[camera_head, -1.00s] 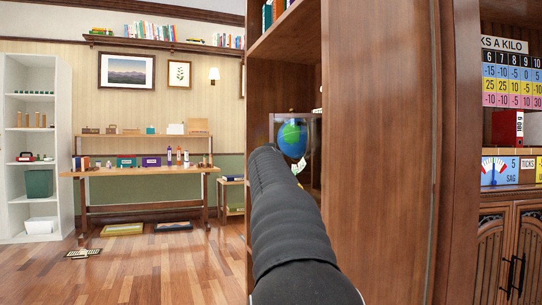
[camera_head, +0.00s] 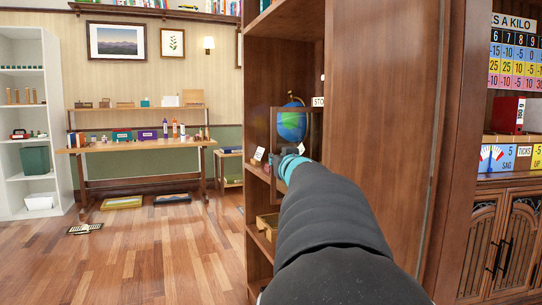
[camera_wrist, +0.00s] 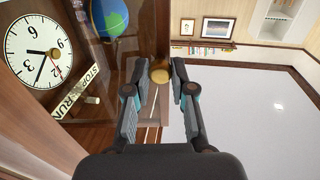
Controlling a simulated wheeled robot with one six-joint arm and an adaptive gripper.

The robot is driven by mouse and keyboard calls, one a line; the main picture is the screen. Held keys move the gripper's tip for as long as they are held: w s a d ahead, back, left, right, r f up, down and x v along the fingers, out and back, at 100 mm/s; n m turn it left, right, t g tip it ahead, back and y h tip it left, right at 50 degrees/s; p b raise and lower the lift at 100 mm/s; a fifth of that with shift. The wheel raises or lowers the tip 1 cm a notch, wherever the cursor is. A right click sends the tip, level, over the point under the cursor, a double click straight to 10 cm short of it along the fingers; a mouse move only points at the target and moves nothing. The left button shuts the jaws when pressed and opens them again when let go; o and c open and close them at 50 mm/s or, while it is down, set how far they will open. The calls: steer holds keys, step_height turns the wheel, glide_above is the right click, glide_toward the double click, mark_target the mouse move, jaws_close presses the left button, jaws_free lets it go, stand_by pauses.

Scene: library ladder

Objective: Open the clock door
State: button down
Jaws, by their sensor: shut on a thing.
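My gripper (camera_wrist: 159,78) is shut on a round brass knob (camera_wrist: 160,76) at the edge of the clock door (camera_wrist: 151,104), a glass pane in a wooden frame. In the head view my gripper (camera_head: 289,157) is at the lower part of the framed door (camera_head: 273,135), partly hidden by my arm. The white clock face (camera_wrist: 35,50) with black numerals and hands shows at the left of the wrist view, turned sideways. A STOP/RUN label (camera_wrist: 78,92) is beside it. I cannot tell how far the door stands open.
A globe (camera_head: 292,124) is behind the door, inside the wooden bookcase (camera_head: 375,120). The bookcase's tall side panel stands close to the right of my arm. A long table (camera_head: 140,147) and white shelves (camera_head: 20,130) stand at the back left.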

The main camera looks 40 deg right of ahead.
steer(key=shift+s+r, duration=0.35)
steer(key=shift+s, duration=0.35)
steer(key=shift+a+y, duration=0.1)
steer(key=shift+y, duration=0.2)
steer(key=shift+f, duration=0.1)
steer(key=c, duration=1)
jaws_free()
steer(key=shift+s, duration=0.1)
steer(key=shift+f, duration=0.1)
steer(key=shift+a, duration=0.1)
steer(key=v, duration=1.1)
steer(key=shift+s+a, duration=0.15)
steer(key=shift+s, duration=0.2)
steer(key=shift+w+f, duration=0.1)
steer(key=shift+f, duration=0.05)
